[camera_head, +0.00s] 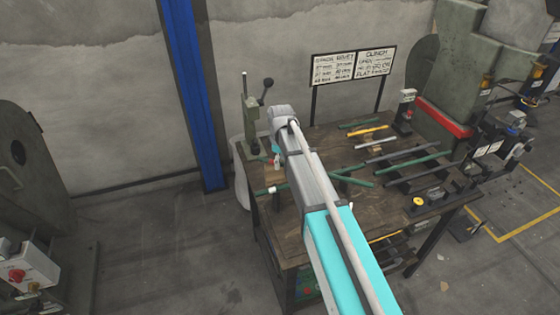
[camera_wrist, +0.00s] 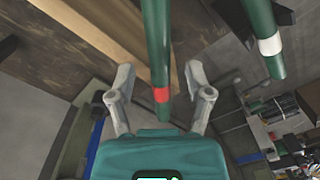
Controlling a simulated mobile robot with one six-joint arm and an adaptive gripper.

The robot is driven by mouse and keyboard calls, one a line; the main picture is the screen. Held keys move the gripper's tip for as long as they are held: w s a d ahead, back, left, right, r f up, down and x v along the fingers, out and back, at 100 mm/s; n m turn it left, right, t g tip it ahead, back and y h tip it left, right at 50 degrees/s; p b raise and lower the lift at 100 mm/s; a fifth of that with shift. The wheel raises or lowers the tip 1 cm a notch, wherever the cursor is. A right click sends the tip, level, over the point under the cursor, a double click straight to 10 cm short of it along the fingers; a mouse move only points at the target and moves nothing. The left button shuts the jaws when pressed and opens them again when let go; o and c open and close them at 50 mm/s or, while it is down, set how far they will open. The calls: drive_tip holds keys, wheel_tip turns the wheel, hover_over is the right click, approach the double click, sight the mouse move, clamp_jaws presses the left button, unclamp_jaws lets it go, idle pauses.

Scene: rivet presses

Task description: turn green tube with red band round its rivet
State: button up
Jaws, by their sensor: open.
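In the wrist view, the green tube with the red band (camera_wrist: 155,50) comes down from the top, its banded lower end between the two fingers of my gripper (camera_wrist: 159,72). The gripper is open, and a gap shows between the tube and each finger. The depth between tube and fingers is hard to judge. A second green tube with a white band (camera_wrist: 263,40) stands to the right, outside the fingers. In the head view my arm hides much of this spot, and I cannot make out the red band for certain. The rivet is not discernible.
The wooden workbench (camera_head: 300,235) carries a small hand press (camera_head: 251,118) at its back left. Several tubes and bars lie on the right, including a yellow one (camera_head: 368,131). Two sign boards (camera_head: 354,65) stand behind. A blue post (camera_head: 190,90) rises left of the bench.

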drive_tip(key=shift+f, duration=0.2)
clamp_jaws()
idle(0.4)
